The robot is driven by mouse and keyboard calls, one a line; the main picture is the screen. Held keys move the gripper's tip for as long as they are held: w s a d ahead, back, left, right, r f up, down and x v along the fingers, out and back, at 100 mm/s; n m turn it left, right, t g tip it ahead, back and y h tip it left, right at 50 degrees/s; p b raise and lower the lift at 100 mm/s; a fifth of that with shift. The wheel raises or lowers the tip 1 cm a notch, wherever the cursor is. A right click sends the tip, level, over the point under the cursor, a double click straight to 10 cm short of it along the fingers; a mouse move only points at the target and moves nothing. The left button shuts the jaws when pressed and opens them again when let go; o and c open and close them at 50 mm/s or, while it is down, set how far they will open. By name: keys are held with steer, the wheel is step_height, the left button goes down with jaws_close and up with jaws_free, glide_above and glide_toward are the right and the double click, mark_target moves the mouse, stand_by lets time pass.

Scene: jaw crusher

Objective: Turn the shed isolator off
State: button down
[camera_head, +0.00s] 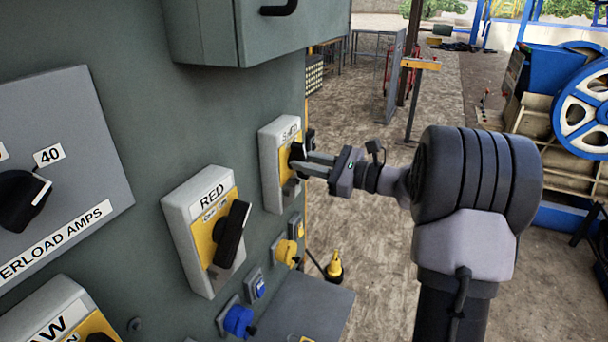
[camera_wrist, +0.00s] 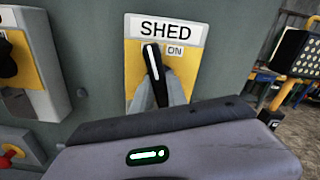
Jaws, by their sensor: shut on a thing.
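The shed isolator (camera_head: 272,184) is a white and yellow box on the grey-green panel in the head view. In the wrist view it carries the label SHED (camera_wrist: 166,31) and the word ON at the upper right of its face. Its black rotary handle (camera_wrist: 152,60) has a white line and points up, tilted slightly left. My gripper (camera_head: 303,162) reaches in from the right and is shut on the handle. In the wrist view my fingers (camera_wrist: 160,92) sit on both sides of it. The handle's lower part is hidden by my gripper.
The RED isolator (camera_head: 196,220) is left of the shed isolator, with its own black handle. An overload dial (camera_head: 25,200) is at far left. Blue and yellow sockets (camera_head: 238,320) sit below. A grey box (camera_head: 245,35) juts out above.

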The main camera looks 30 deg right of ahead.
steer(key=n+b, duration=0.1)
steer(key=b, duration=0.1)
steer(key=n+b, duration=0.2)
steer(key=shift+f+n, duration=0.25)
steer(key=shift+n, duration=0.05)
steer(key=shift+n+b, duration=0.6)
steer(key=shift+b, duration=0.15)
steer(key=shift+r, duration=0.15)
steer(key=c, duration=1.3)
jaws_free()
steer(key=shift+s+r, duration=0.1)
steer(key=p+v, duration=0.2)
steer(key=v, duration=1.5)
steer(key=shift+s+d+p, duration=0.15)
steer(key=shift+p, duration=0.2)
